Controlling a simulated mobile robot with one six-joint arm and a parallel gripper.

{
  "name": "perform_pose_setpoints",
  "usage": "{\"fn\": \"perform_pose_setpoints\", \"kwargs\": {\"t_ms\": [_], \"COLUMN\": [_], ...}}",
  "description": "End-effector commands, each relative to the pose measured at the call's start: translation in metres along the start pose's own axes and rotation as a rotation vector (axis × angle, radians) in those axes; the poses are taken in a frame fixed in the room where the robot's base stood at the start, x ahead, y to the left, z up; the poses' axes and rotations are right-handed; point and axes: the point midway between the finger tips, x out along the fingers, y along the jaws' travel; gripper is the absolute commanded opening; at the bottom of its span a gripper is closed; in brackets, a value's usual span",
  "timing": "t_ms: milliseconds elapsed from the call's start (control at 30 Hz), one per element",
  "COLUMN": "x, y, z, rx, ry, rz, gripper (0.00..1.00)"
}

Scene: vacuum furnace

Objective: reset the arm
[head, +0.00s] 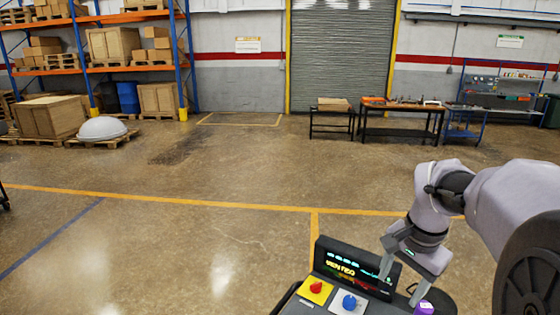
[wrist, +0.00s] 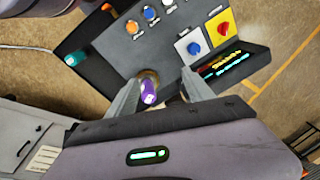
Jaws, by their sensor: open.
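My gripper (head: 400,290) hangs at the lower right of the head view, over a dark control console (head: 345,252). In the wrist view the two grey fingers of the gripper (wrist: 162,77) are spread apart with nothing clamped between them. A purple knob or cap (wrist: 149,92) on the console shows between the fingers, nearer the left one. It also shows at the bottom edge of the head view (head: 424,308). I cannot tell whether a finger touches it. My arm is bent and reaches in from the right.
The console carries a red knob (head: 316,287), a blue knob (head: 349,302), a lit display (head: 350,265), several small buttons (wrist: 150,13) and a teal knob (wrist: 76,59). Shelves (head: 100,18) and benches (head: 400,108) stand far back. The floor between is clear.

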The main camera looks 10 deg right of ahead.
Motion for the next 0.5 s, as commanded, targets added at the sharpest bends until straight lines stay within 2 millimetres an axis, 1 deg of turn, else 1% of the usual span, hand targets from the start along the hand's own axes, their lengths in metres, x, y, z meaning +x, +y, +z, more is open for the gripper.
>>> {"fn": "perform_pose_setpoints", "kwargs": {"t_ms": [33, 67, 100, 167, 200, 267, 300, 400, 500], "x": [0.037, 0.045, 0.056, 0.076, 0.09, 0.114, 0.131, 0.169, 0.197], "y": [0.001, 0.001, 0.003, 0.007, 0.012, 0.021, 0.029, 0.047, 0.062], "z": [0.032, 0.049, 0.073, 0.108, 0.13, 0.163, 0.184, 0.227, 0.254], "rx": [-0.068, -0.109, -0.163, -0.245, -0.299, -0.379, -0.43, -0.54, -0.619], "ry": [0.018, 0.028, 0.04, 0.058, 0.071, 0.09, 0.102, 0.129, 0.148], "rz": [-0.037, -0.059, -0.088, -0.133, -0.163, -0.209, -0.239, -0.307, -0.357], "gripper": [0.6, 0.6, 0.6, 0.6, 0.6, 0.6, 0.6, 0.6, 0.6]}}
